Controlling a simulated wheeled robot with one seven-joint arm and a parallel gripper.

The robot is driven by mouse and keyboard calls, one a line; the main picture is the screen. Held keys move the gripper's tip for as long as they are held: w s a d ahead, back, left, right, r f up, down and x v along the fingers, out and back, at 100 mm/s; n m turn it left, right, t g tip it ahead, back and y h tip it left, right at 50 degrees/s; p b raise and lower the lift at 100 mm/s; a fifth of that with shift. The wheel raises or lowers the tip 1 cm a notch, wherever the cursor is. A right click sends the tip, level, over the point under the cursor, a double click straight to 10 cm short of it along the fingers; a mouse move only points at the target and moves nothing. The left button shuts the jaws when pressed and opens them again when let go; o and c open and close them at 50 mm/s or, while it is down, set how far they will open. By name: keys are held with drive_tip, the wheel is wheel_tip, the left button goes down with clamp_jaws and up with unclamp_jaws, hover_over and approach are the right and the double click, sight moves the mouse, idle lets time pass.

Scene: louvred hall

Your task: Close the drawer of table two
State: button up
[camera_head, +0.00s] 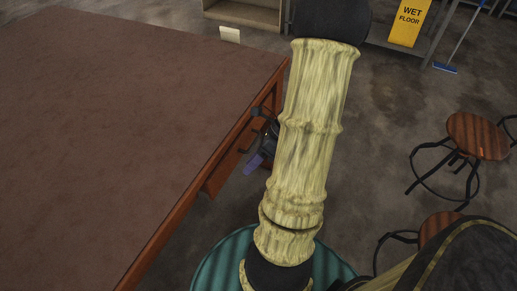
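A large table (120,110) with a brown top and a reddish wooden edge fills the left side. A wooden drawer front (219,174) shows below its right edge and seems to stand out a little; how far it is open is hard to tell. My pale yellow arm reaches along this side and hides part of it. My gripper (262,140) is mostly hidden behind the arm; only dark and purple parts show, close to the drawer side. I cannot tell whether it touches the drawer or whether its fingers are open.
Round wooden stools (478,136) with black legs stand at the right. A yellow wet-floor sign (409,22) and a blue broom (445,67) are at the back right. Grey floor lies clear between the arm and stools.

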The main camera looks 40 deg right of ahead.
drive_tip(key=s+d+f+m+t+h+b, duration=0.1)
drive_tip(key=s+d+f+m+t+b, duration=0.1)
drive_tip(key=d+m+t, duration=0.4)
drive_tip(key=s+d+f+m+t+h+b, duration=0.1)
drive_tip(key=s+d+f+m+t+b, duration=0.2)
drive_tip(key=d+m, duration=0.8)
drive_tip(key=s+m+t, duration=0.1)
drive_tip(key=m+t, duration=0.1)
drive_tip(key=m, duration=0.1)
drive_tip(key=shift+f+t, duration=0.15)
drive_tip(key=shift+t, duration=0.25)
drive_tip(key=shift+d, duration=0.1)
drive_tip(key=b+x, duration=0.6)
drive_tip(key=x, duration=1.1)
drive_tip(key=shift+w, duration=0.25)
drive_tip(key=shift+f, duration=0.15)
clamp_jaws()
